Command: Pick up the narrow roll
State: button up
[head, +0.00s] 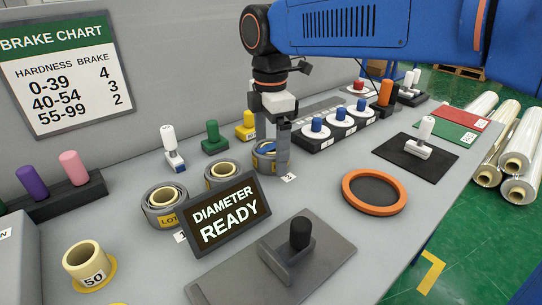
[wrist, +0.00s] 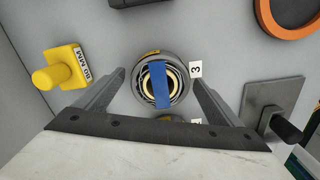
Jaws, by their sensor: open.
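Three grey wrapped rolls stand in a row on the bench: a front one (head: 163,208), a middle one (head: 222,174) and a rear one (head: 264,163). I cannot tell from their looks which is the narrow roll. My gripper (head: 273,150) is open at the rear roll, with its fingers on either side and partly hiding it. In the wrist view this roll (wrist: 178,62) lies between the spread fingers, beside a tag marked 3. It has a blue strip across its pale core. Contact with the fingers is not visible. Another roll (wrist: 172,118) shows partly below it.
The DIAMETER READY sign (head: 228,212) stands just in front of the rolls. A yellow 80 MM block (wrist: 62,70) is left of the gripper in the wrist view. An orange ring (head: 374,191) and a grey plate with a black knob (head: 300,234) lie nearer the front edge.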

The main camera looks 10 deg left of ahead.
jog(key=c, duration=1.3)
